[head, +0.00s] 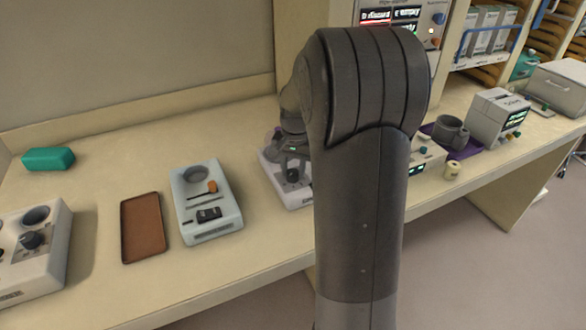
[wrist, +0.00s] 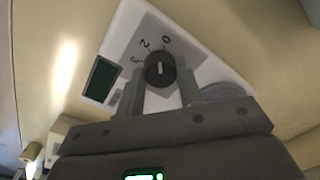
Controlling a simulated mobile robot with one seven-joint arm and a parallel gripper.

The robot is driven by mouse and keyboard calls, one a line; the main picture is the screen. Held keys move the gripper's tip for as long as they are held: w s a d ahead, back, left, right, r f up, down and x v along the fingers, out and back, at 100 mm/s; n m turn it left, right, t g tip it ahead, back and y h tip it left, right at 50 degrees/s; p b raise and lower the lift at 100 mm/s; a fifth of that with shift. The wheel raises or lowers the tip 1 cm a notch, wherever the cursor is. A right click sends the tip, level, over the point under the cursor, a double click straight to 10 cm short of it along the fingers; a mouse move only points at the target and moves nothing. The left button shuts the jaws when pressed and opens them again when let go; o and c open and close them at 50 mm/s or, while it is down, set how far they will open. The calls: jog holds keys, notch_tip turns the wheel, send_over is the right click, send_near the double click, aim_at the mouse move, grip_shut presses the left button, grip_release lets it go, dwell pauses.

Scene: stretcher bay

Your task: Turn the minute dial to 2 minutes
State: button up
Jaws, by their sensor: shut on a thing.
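The dial (wrist: 159,70) is a round black knob on a white device (wrist: 212,66) with a grey label plate. The marks 0, 2 and 3 show on the plate beside it. A pale pointer line shows on the knob, but I cannot tell exactly which mark it points to. My gripper (wrist: 162,84) is shut on the dial, one finger on each side. In the head view the device (head: 272,181) stands on the counter, partly hidden behind my arm, with my gripper (head: 292,163) over its dial.
To the left on the counter (head: 95,205) are a white device with an orange knob (head: 186,222), a brown tray (head: 143,228), a teal block (head: 48,160) and another dial device (head: 48,268). To the right stand a grey cup (head: 450,132) and a boxy display unit (head: 496,118).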

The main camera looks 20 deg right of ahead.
aim_at(295, 172)
jog(key=n, duration=0.5)
jog(key=shift+n, duration=0.4)
dwell(0.3)
jog(key=o, duration=1)
jog(key=shift+r, duration=0.1)
jog(key=r, duration=1)
jog(key=shift+d+r, duration=0.2)
jog(key=shift+r, duration=0.1)
